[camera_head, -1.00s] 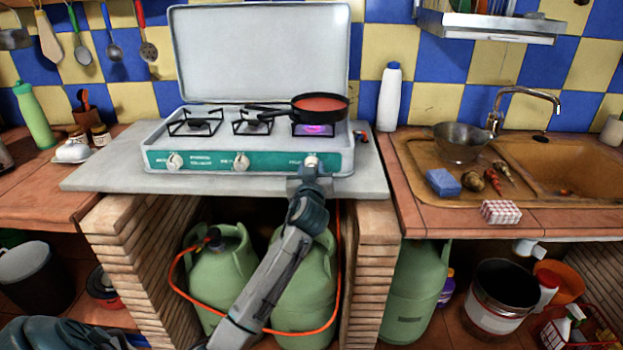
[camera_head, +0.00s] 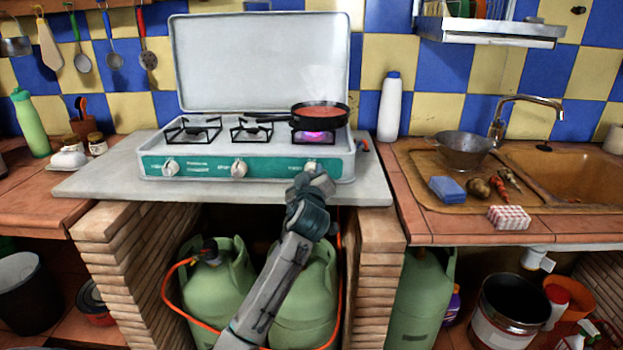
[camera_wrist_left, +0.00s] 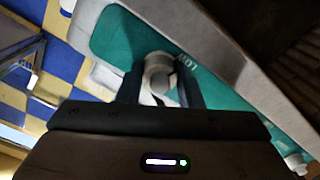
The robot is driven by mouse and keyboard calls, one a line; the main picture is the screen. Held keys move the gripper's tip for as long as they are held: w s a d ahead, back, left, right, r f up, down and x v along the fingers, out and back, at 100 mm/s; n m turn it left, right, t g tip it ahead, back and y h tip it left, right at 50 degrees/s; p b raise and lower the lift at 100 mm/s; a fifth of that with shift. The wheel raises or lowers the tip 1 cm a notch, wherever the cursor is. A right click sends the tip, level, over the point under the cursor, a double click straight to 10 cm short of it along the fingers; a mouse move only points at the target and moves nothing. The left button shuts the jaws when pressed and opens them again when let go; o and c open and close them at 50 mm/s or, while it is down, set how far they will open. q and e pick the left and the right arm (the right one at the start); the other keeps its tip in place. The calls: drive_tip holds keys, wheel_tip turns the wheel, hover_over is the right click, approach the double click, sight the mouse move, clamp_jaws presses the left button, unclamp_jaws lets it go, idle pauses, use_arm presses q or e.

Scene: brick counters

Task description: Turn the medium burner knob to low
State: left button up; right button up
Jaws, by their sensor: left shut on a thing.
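The stove's green front panel (camera_head: 205,168) carries three white knobs: left (camera_head: 170,166), middle (camera_head: 239,168) and right, under the lit burner. My left gripper (camera_head: 311,170) is at the right knob, which it mostly hides in the head view. In the left wrist view the white knob (camera_wrist_left: 160,73) sits between the two dark fingers of the left gripper (camera_wrist_left: 161,85), which are shut on it. A purple flame (camera_head: 317,137) burns under the black pan (camera_head: 320,117). My right gripper is not in view.
The stove stands on a grey slab (camera_head: 110,178) above an open bay with green gas cylinders (camera_head: 215,295) and an orange hose. A white bottle (camera_head: 390,107) stands to the right of the stove. The sink counter (camera_head: 440,229) is farther right.

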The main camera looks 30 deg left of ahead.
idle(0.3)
use_arm(q)
drive_tip(key=o, duration=1)
drive_tip(key=v, duration=1.1)
drive_tip(key=shift+w+f, duration=0.1)
